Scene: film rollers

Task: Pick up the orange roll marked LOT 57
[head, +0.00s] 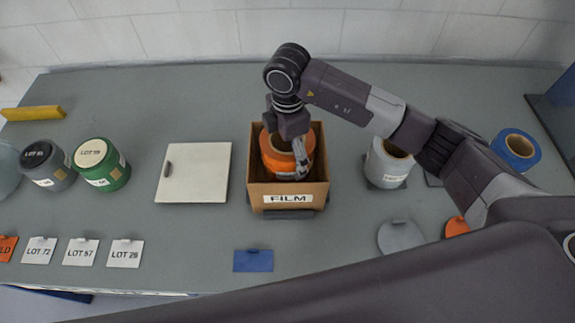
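An orange roll (272,160) is inside the open cardboard box marked FILM (288,198). No lot number is readable on it. Another orange piece (456,227) shows at the right, mostly hidden by my arm. A white card reading LOT 57 (80,252) lies at the front left. My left gripper is not in view.
Grey (47,165) and green (102,166) rolls stand at the left, by a white panel (194,173). A white roll (388,163) stands right of the box and a blue roll (516,150) at far right. A blue card (253,260) lies in front.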

